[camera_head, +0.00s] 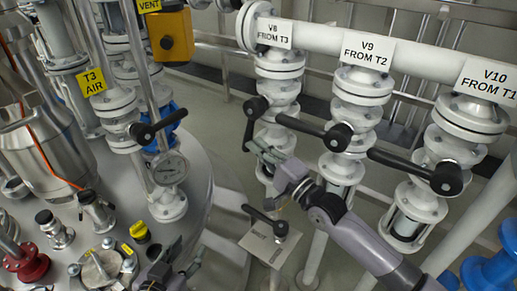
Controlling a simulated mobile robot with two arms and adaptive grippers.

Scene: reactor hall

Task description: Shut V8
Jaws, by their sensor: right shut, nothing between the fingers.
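The V8 label (274,33), reading FROM T3, is on the white pipe at the top. Below it stands the white V8 valve (279,88). Its black lever (256,107) has its hub on the left side, and the arm of the lever points down, close to the fingertips of my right gripper (260,150). That gripper is shut with nothing between its fingers; I cannot tell whether it touches the lever. My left gripper (184,257) is low in the picture, over the edge of the tank lid, its fingers apart and empty.
The V9 lever (337,136) and V10 lever (446,178) extend left from their valves, close to my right arm. Another black lever (280,228) sits below by a plate (262,249). A gauge (169,167) stands on the tank lid (205,150) at left.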

